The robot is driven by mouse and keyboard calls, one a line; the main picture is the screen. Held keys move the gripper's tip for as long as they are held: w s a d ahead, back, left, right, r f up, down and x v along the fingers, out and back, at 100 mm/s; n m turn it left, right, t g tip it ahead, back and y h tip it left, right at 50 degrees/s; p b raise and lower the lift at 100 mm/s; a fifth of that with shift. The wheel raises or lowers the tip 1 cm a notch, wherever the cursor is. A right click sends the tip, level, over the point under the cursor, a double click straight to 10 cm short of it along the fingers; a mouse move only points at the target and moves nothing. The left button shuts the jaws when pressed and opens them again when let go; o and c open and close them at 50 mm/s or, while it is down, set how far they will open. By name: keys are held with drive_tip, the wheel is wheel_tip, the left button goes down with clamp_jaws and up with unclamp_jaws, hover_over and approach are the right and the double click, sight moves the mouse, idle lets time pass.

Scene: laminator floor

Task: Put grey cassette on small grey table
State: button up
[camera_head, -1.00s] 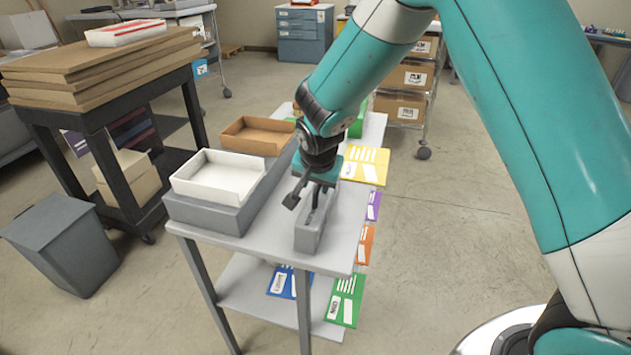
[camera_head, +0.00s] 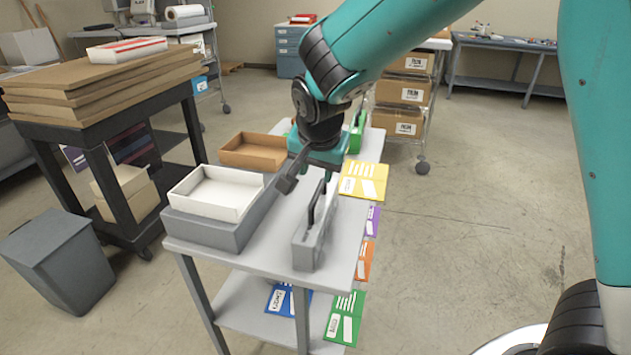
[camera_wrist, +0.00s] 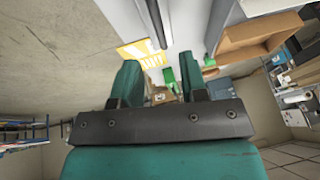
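The grey cassette (camera_head: 310,240), a narrow block with a dark upright handle, stands on the top of the small grey table (camera_head: 266,264) near its front right corner. My gripper (camera_head: 317,176) is above and behind the handle, apart from it. In the wrist view my gripper (camera_wrist: 157,62) shows two teal fingers spread apart with nothing between them. The dark handle (camera_wrist: 156,22) shows beyond the fingers at the top of that view.
A white tray (camera_head: 215,194) on a grey box sits left of the cassette, with a brown tray (camera_head: 254,150) behind. Coloured folders, including a yellow one (camera_head: 362,183), show at the table's right side. A black cart (camera_head: 92,130) and grey bin (camera_head: 62,250) stand left. Floor at right is clear.

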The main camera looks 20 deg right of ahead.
drive_tip(key=s+a+r+n+g+y, duration=0.2)
drive_tip(key=s+n, duration=0.5)
drive_tip(key=s, duration=0.6)
drive_tip(key=s+a+r+n+g+y, duration=0.1)
drive_tip(key=s+r+n+g+y, duration=0.1)
drive_tip(key=s+n, duration=0.5)
drive_tip(key=s+r+y, duration=0.1)
drive_tip(key=s+r, duration=0.1)
drive_tip(key=s, duration=0.4)
drive_tip(key=shift+s+a+n+g, duration=0.3)
drive_tip(key=shift+a+n, duration=0.05)
drive_tip(key=shift+n, duration=0.05)
drive_tip(key=shift+o, duration=0.2)
drive_tip(key=shift+d, duration=0.1)
